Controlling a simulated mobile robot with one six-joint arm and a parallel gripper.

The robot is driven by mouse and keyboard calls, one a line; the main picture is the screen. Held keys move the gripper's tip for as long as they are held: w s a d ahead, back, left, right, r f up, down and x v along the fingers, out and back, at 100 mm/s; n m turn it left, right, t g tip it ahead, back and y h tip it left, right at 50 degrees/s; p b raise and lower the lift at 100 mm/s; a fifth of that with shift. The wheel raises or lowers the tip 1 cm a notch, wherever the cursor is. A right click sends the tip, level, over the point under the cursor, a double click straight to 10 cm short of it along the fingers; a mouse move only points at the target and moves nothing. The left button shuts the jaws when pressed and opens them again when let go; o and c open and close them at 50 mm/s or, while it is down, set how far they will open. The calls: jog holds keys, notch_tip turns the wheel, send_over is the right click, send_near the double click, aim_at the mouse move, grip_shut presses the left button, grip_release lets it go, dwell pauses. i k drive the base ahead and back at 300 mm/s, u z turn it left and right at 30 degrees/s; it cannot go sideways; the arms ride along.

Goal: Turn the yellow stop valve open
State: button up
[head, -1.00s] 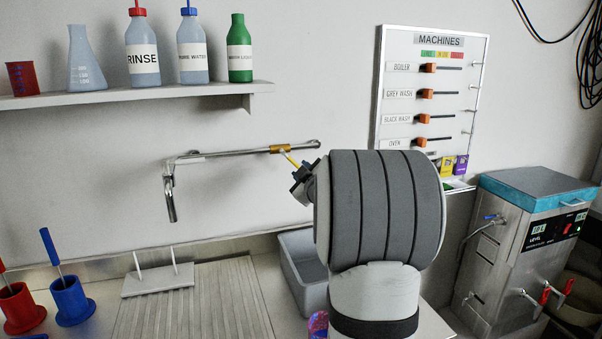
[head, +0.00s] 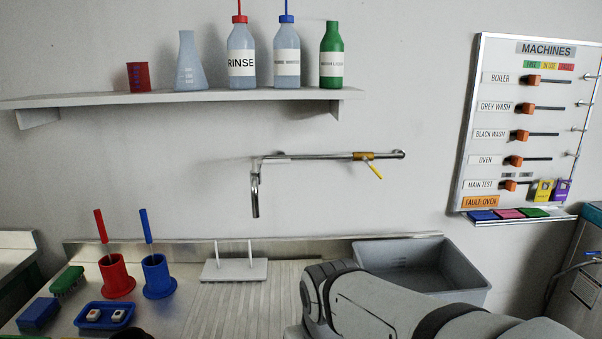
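The yellow stop valve (head: 374,170) is on the chrome wall pipe (head: 320,156). Its short yellow lever slants down and to the right from the brass body (head: 363,156), at an angle to the pipe. Nothing touches the lever. The spout (head: 255,196) hangs down at the pipe's left end, and no water can be made out from it. My arm comes in from the lower right, well below the valve, and my gripper is not in view.
A grey basin (head: 455,272) lies behind my arm. A ribbed drainer and a white two-peg stand (head: 234,270) are left of it. Red (head: 116,278) and blue (head: 157,277) holders stand further left. A shelf (head: 190,97) with bottles is above. The wall around the valve is clear.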

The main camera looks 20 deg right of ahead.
aim_at(364, 158)
jog(key=u, duration=0.75)
jog(key=k, duration=1.3)
jog(key=z, duration=0.6)
jog(key=i, duration=1)
jog(key=z, duration=0.05)
